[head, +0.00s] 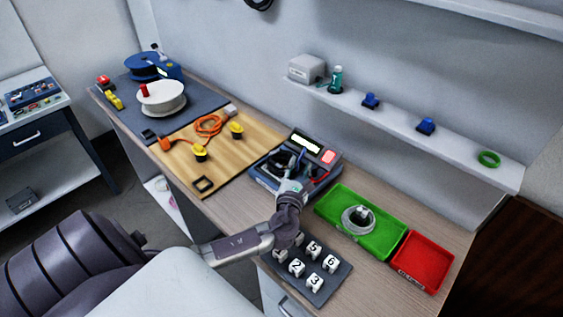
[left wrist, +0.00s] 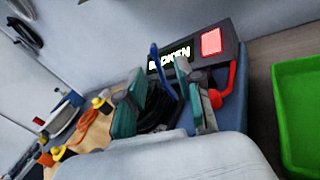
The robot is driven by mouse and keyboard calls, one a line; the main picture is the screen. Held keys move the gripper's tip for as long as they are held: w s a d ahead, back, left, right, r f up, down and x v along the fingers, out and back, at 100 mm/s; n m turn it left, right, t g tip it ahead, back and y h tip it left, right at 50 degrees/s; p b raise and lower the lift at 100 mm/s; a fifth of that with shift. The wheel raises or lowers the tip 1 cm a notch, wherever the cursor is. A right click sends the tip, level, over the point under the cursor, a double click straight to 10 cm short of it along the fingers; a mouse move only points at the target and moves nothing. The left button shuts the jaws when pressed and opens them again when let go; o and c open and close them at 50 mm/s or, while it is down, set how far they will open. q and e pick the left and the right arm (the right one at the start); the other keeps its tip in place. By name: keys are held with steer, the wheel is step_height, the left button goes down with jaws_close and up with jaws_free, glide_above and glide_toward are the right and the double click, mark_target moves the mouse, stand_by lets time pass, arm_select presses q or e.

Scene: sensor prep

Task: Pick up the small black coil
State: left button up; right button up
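A small black coil (left wrist: 154,118) of cable lies on the blue testing device (left wrist: 232,100), whose lit display reads "BROKEN" beside a red light. In the left wrist view the coil sits between the two spread fingers of my left gripper (left wrist: 165,108), partly hidden by them. In the head view my left gripper (head: 287,176) is over the front of the device (head: 318,148). Its fingers are apart, and contact with the coil cannot be made out. My right gripper is not in view.
A green tray (head: 330,203) holding a grey coil and a red tray (head: 424,262) stand right of the device. A mat of numbered white blocks (head: 335,283) lies in front. A wooden board (head: 232,160) with orange cable is left. A shelf (head: 400,125) runs behind.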

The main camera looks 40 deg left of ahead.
mark_target(302, 156)
arm_select(q)
steer(key=x, duration=0.1)
steer(key=p+x, duration=0.1)
steer(key=x, duration=0.3)
steer(key=shift+r, duration=0.35)
steer(key=shift+w+a+f, duration=0.1)
steer(key=shift+w, duration=0.15)
steer(key=shift+s, duration=0.1)
jaws_close()
